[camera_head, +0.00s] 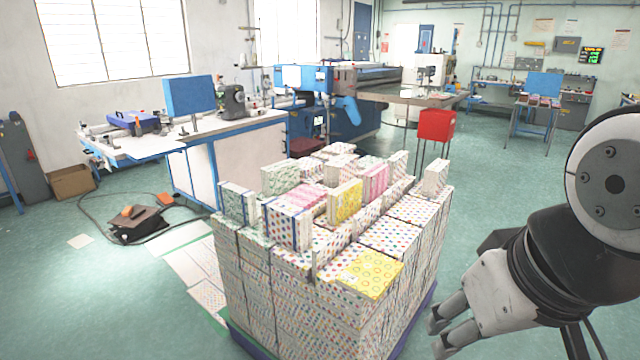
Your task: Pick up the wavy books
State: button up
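A large block of stacked, patterned books stands in the middle, mostly white with coloured dots (389,236). Loose books stand or lie on top: a yellow one with circles (371,274) flat at the front right, an upright yellow one (347,202), a pink striped one (376,181), a green patterned one (280,178) and a dark green one (237,203) at the left. I cannot tell which covers are wavy. My gripper (438,338) is at the lower right, beside the block and apart from it. Its two fingers are apart with nothing between them.
The block rests on a blue pallet (243,342). A workbench (232,150) and machine stand behind left. A dark pedal box (138,222) with a cable lies on the left floor. The floor right of the block is clear.

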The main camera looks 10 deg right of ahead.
aim_at(375, 177)
jog(key=i+l+u, duration=0.1)
jog(key=i+l, duration=0.2)
jog(key=i+l+u, duration=0.1)
jog(key=i+l, duration=0.15)
jog(key=l, duration=0.2)
jog(key=i+l+u, duration=0.1)
jog(key=i+l, duration=0.15)
jog(key=l, duration=0.15)
jog(key=i+l+u, duration=0.1)
jog(key=l, duration=0.35)
jog(key=i+l, duration=0.35)
jog(key=i+l+u, duration=0.15)
jog(key=l, duration=0.4)
jog(key=i+l+u, duration=0.1)
jog(key=i+l, duration=0.15)
jog(key=l, duration=0.2)
jog(key=i+l+u, duration=0.1)
jog(key=l, duration=0.4)
jog(key=i, duration=0.1)
